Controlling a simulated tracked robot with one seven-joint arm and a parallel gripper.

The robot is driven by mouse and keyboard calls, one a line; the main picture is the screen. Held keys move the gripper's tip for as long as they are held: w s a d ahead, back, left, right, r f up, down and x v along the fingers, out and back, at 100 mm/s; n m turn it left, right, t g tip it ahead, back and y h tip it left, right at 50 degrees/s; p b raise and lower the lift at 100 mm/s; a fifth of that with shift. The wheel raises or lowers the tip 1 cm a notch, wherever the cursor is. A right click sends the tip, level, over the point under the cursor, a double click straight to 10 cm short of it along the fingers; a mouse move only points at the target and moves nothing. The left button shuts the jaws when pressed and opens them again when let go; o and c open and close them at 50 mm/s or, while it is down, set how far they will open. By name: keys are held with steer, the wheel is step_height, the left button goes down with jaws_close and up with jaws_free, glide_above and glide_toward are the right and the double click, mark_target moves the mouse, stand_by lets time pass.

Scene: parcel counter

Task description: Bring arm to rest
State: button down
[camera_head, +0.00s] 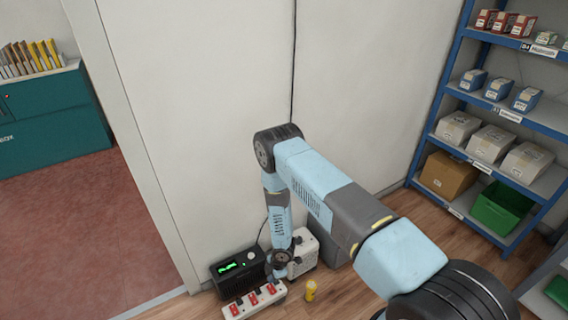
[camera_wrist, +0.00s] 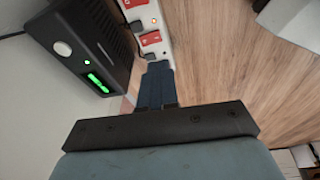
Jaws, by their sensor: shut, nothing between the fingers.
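My blue and grey arm reaches down towards the wall at the floor's edge in the head view. My gripper (camera_wrist: 157,68) is shut and empty in the wrist view, its dark fingers pressed together. The fingertips overlap the near end of a white power strip (camera_wrist: 149,20) with red switches; I cannot tell whether they touch it. In the head view the gripper (camera_head: 280,273) is small and low, between the power strip (camera_head: 252,303) and a white box (camera_head: 304,252).
A black device (camera_head: 238,272) with a green display stands beside the strip against the wall. A blue shelf rack (camera_head: 437,95) with boxes stands at right. Wooden floor (camera_head: 432,222) before it is clear.

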steer(key=w+d+r+m+t, duration=0.1)
steer(key=w+r+m, duration=0.1)
steer(key=w+r, duration=0.5)
steer(key=w+d+r+m+t+h, duration=0.15)
steer(key=w+r, duration=0.25)
steer(key=r, duration=0.6)
steer(key=w+d+r+m+t, duration=0.1)
steer(key=w+r+m, duration=0.1)
steer(key=w+r, duration=0.5)
steer(key=d+r+m+t+h, duration=0.1)
steer(key=d+r+m, duration=0.3)
steer(key=r, duration=1.1)
steer(key=d+r+m, duration=0.1)
steer(key=d+r, duration=0.6)
steer(key=r, duration=0.7)
steer(key=s+d+r+m+t+h, duration=0.1)
steer(key=s+d+r+m, duration=0.2)
steer(key=s+d+r, duration=0.55)
steer(key=s+d+r+m, duration=0.2)
steer(key=s+r+m, duration=0.3)
steer(key=r, duration=0.8)
steer(key=s+d+r+m, duration=0.1)
steer(key=s+r, duration=0.3)
steer(key=s, duration=0.7)
steer(key=s+d+r+m, duration=0.2)
steer(key=s+r+m, duration=0.1)
steer(key=s, duration=0.9)
steer(key=shift+s+d+r+m+y, duration=0.25)
steer(key=shift+r+m+y, duration=0.1)
steer(key=shift+r, duration=0.05)
